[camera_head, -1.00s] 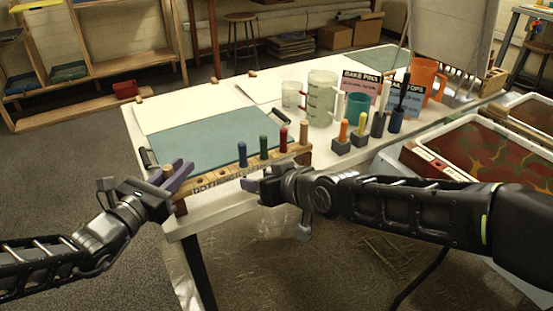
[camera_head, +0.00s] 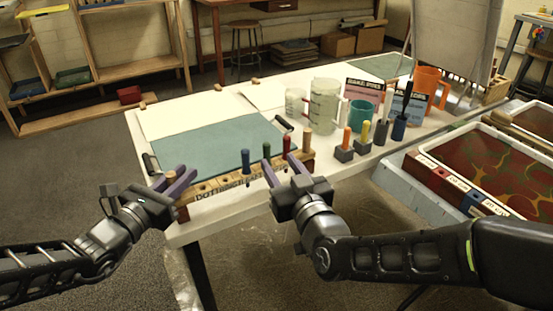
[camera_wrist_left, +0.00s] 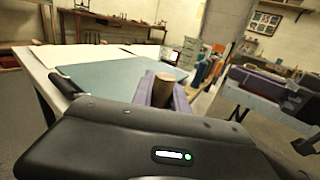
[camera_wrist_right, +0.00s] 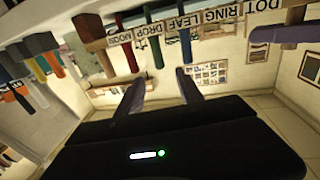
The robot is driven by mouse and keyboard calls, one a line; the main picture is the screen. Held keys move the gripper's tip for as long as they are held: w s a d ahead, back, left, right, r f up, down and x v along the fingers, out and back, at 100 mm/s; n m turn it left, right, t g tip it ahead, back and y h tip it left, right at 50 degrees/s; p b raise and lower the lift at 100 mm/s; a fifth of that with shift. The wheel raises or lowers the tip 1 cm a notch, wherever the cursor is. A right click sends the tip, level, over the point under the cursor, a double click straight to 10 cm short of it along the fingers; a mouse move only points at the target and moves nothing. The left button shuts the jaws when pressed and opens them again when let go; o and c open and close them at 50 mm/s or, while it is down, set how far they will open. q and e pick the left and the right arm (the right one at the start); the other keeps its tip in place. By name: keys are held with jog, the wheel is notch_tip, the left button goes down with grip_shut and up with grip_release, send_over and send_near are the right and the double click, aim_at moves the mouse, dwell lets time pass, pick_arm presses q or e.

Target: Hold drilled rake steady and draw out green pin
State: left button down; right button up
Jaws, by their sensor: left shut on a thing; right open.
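The drilled rake (camera_head: 219,186), a wooden bar with a dark-lettered label strip, lies along the table's near edge. A blue pin (camera_head: 245,161), the green pin (camera_head: 267,152) and a red pin (camera_head: 287,145) stand upright in it. A plain wooden peg (camera_head: 306,138) stands at its right end. My left gripper (camera_head: 173,181) is shut on the wooden peg at the rake's left end; this peg (camera_wrist_left: 163,88) shows between its purple fingers in the left wrist view. My right gripper (camera_head: 283,168) is open and empty, at the rake's near side, just below the green and red pins.
Behind the rake lie a teal sheet (camera_head: 215,147) and white sheets. A marbling tray (camera_head: 453,152) is further right. Floor is open in front.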

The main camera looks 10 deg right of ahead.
aim_at(266, 146)
jog(key=w+a, duration=0.1)
jog(key=w, duration=1)
jog(key=shift+w+a, duration=0.35)
jog(key=shift+w, duration=0.05)
jog(key=shift+c, duration=0.4)
grip_shut()
dwell(1.4)
